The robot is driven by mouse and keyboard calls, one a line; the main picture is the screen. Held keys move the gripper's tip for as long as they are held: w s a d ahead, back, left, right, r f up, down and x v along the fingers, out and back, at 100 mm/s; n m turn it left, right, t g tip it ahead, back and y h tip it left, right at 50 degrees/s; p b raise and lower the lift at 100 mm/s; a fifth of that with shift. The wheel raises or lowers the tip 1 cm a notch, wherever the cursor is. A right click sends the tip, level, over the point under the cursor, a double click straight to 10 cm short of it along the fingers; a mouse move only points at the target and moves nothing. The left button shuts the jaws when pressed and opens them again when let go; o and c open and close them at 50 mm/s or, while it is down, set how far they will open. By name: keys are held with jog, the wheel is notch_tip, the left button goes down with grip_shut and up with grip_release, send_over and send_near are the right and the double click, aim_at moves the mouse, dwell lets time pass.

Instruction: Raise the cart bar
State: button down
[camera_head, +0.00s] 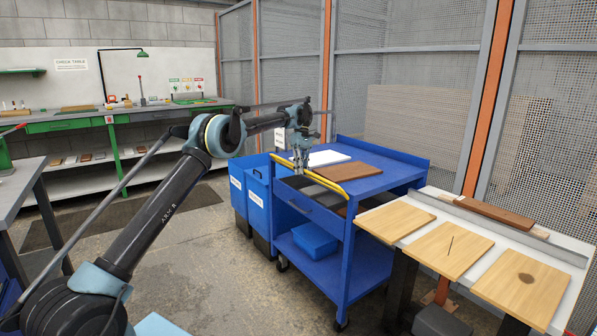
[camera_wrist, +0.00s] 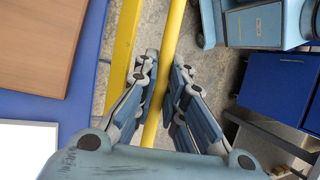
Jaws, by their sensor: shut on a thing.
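The blue cart (camera_head: 408,181) stands right of centre in the head view. Its yellow bar (camera_head: 316,181) runs along the near-left side of the top. My gripper (camera_head: 300,158) is at the bar's far part, pointing down. In the wrist view, my gripper (camera_wrist: 165,78) has its two fingers on either side of the yellow bar (camera_wrist: 172,35) and is shut on it. A second yellow strip (camera_wrist: 122,55) shows left of the bar there. The fingers partly hide the bar in the head view.
A brown board (camera_head: 347,170) and a white board (camera_head: 322,158) lie on the cart. Blue bins (camera_head: 257,205) stand close to its left. A table with light wooden boards (camera_head: 448,254) is at the right. Wire fencing (camera_head: 430,60) closes off the back.

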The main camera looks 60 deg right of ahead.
jog(key=shift+d, duration=0.1)
dwell(0.3)
jog(key=c, duration=1.9)
grip_release()
jog(key=shift+f, duration=0.1)
notch_tip(320, 180, up, 10)
